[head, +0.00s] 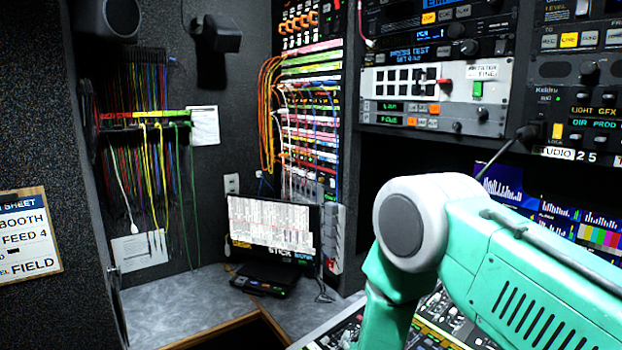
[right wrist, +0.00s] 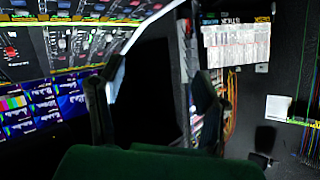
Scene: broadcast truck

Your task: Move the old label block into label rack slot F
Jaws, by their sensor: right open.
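My right arm (head: 440,235) comes in from the right in the head view, and its gripper is hidden below the picture edge there. In the right wrist view my right gripper (right wrist: 152,92) shows two dark fingers spread apart with nothing held between them. I cannot make out the old label block or the label rack with slot F in either view. My left gripper is not in view.
A monitor (head: 270,228) showing a white sheet stands on the grey counter (head: 180,300). A control panel (head: 335,330) lies beside my right arm. Equipment racks (head: 440,90) fill the right, and coloured cables (head: 150,160) hang at left. A notice (head: 28,235) hangs far left.

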